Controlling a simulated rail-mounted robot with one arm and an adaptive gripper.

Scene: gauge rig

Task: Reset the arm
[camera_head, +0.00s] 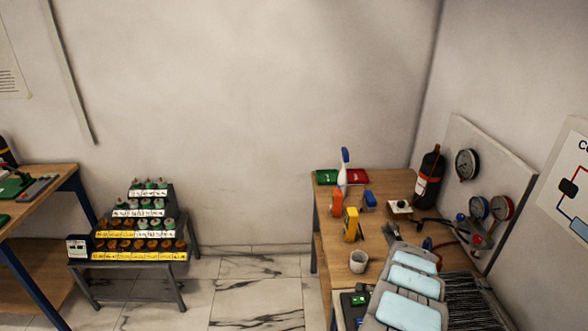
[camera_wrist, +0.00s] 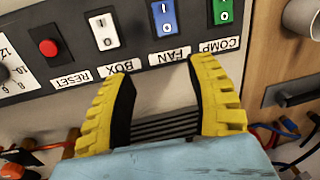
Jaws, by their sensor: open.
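My gripper (camera_wrist: 160,78) shows in the wrist view, its two yellow ridged fingers with black inner pads spread apart and nothing between them. Past the fingertips is a dark control panel with white labels that read upside down. My arm (camera_head: 410,285), pale blue and grey, is at the lower right of the head view, over the right bench; I cannot make out the gripper there.
The panel has a red button (camera_wrist: 48,47) by the RESET label, a white switch (camera_wrist: 104,31), a blue switch (camera_wrist: 164,17), a green switch (camera_wrist: 223,11) and a dial (camera_wrist: 5,70). A cup (camera_head: 358,261), spray bottle (camera_head: 343,170) and black cylinder (camera_head: 429,178) stand on the right bench (camera_head: 385,230).

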